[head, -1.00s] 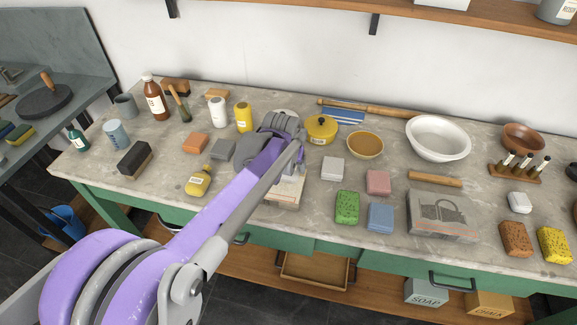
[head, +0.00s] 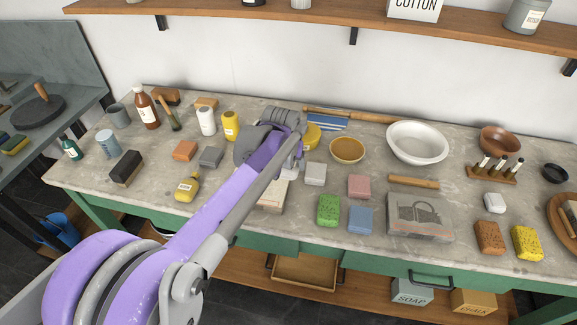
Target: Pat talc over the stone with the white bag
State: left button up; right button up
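The stone (head: 420,217) is a grey slab with a dark drawing on top, lying flat on the right half of the bench. A small white lump (head: 494,203), which looks like the white bag, rests on the bench to the right of the stone. My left arm reaches in from the lower left over the bench. Its grey end (head: 268,138) is left of the stone and well apart from both, near the yellow pot. Its fingers cannot be made out. My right gripper is not in view.
Green, blue and pink blocks lie left of the stone, with a wooden roller (head: 413,181) behind it. Orange (head: 489,238) and yellow sponges (head: 527,243) sit to its right. A white bowl (head: 417,142) and a tool rack (head: 495,170) stand behind. A wall shelf (head: 330,25) hangs above.

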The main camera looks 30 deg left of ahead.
aim_at(289, 162)
pick_arm(q)
jog(key=shift+r+p, duration=0.8)
jog(key=shift+r, duration=0.8)
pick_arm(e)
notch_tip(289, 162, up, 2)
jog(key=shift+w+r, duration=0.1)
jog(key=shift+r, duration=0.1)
pick_arm(q)
jog(key=shift+s+a+f, duration=0.1)
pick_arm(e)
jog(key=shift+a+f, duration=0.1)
